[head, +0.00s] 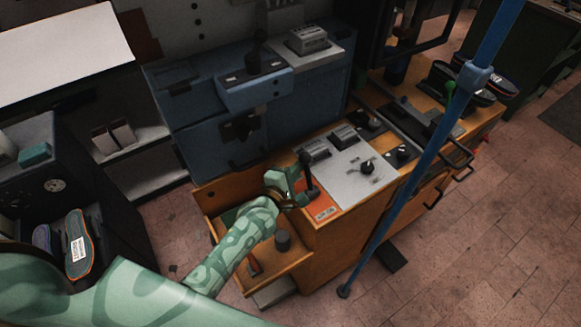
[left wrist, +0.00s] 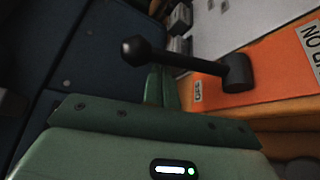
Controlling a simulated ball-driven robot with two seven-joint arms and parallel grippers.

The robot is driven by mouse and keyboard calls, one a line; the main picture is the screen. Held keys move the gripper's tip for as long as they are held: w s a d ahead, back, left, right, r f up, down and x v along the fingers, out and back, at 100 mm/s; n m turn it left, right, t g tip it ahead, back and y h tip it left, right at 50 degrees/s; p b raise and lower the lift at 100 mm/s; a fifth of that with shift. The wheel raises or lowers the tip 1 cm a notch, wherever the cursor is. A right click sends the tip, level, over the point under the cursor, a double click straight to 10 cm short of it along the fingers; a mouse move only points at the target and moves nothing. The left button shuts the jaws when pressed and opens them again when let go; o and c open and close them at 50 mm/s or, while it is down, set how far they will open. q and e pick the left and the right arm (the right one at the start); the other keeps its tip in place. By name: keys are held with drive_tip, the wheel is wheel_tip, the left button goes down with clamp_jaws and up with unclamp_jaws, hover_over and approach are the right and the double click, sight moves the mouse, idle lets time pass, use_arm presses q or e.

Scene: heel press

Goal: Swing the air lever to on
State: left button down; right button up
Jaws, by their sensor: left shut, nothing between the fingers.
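The air lever (head: 306,174) is a black rod with a round knob, rising from an orange plate (head: 328,213) on the wooden bench. In the left wrist view the lever (left wrist: 185,61) runs from its black pivot at right to its knob at left, with a small label beside the pivot too small to read surely. My left gripper (head: 294,182) is shut and empty, close beside the lever on its left. In the left wrist view its green fingers (left wrist: 161,88) are just below the rod; I cannot tell whether they touch. My right gripper is not in view.
A grey panel (head: 352,160) with a black knob (head: 367,167) lies right of the orange plate. A blue machine (head: 215,125) stands behind. A blue pole (head: 420,158) crosses the right side.

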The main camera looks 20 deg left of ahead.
sight(310, 186)
use_arm(q)
drive_tip(key=shift+s+d+r+m+t, duration=0.15)
drive_tip(key=shift+s+d+m+t, duration=0.15)
drive_tip(key=shift+d+m, duration=0.15)
idle(0.6)
drive_tip(key=shift+b, duration=0.3)
drive_tip(key=shift+s+d+m+t+b, duration=0.35)
drive_tip(key=shift+d+m+t, duration=0.1)
drive_tip(key=shift+m, duration=0.2)
drive_tip(key=shift+s+d+m+t+h+b, duration=0.1)
drive_tip(key=shift+s+d+m+t+b, duration=0.45)
drive_tip(key=shift+m, duration=0.3)
drive_tip(key=shift+s+d+m+t+h+b, duration=0.1)
drive_tip(key=shift+s+d+m+t+b, duration=0.25)
drive_tip(key=shift+d+m+b, duration=0.4)
drive_tip(key=shift+s+d+m+t+h+b, duration=0.1)
drive_tip(key=shift+s+d+m+t+b, duration=0.35)
drive_tip(key=shift+m, duration=0.55)
drive_tip(key=shift+r, duration=0.1)
drive_tip(key=shift+a, duration=0.1)
